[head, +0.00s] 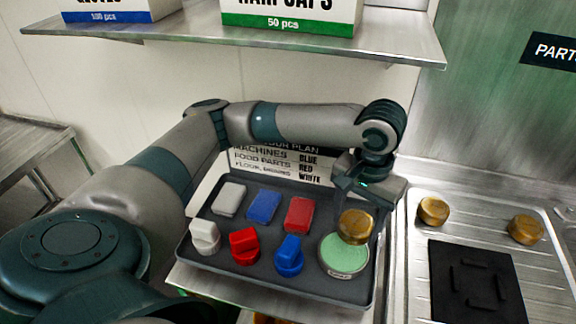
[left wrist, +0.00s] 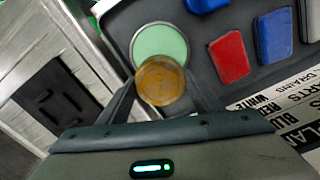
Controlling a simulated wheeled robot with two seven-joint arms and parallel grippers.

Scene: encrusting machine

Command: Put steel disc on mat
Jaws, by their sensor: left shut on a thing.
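My left gripper (head: 362,200) is shut on a round brass-coloured disc (head: 355,222), holding it over the grey tray beside or above a round green-topped tub (head: 343,255). In the left wrist view the disc (left wrist: 161,80) sits between the fingers of the gripper (left wrist: 160,98) and overlaps the tub's edge (left wrist: 158,42). Whether it touches the tub is unclear. No plainly silver disc shows. The black mat (head: 475,284), with raised corner marks, lies bare on the ribbed steel drainboard at right; it also shows in the left wrist view (left wrist: 55,95). My right gripper is not in view.
Two more brass-coloured discs (head: 433,211) (head: 526,229) stand behind the mat on the drainboard (head: 410,290). The grey tray (head: 215,263) also holds coloured pads and scrapers. A printed sign (head: 275,160) stands behind it. A steel shelf (head: 200,42) with boxes hangs above.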

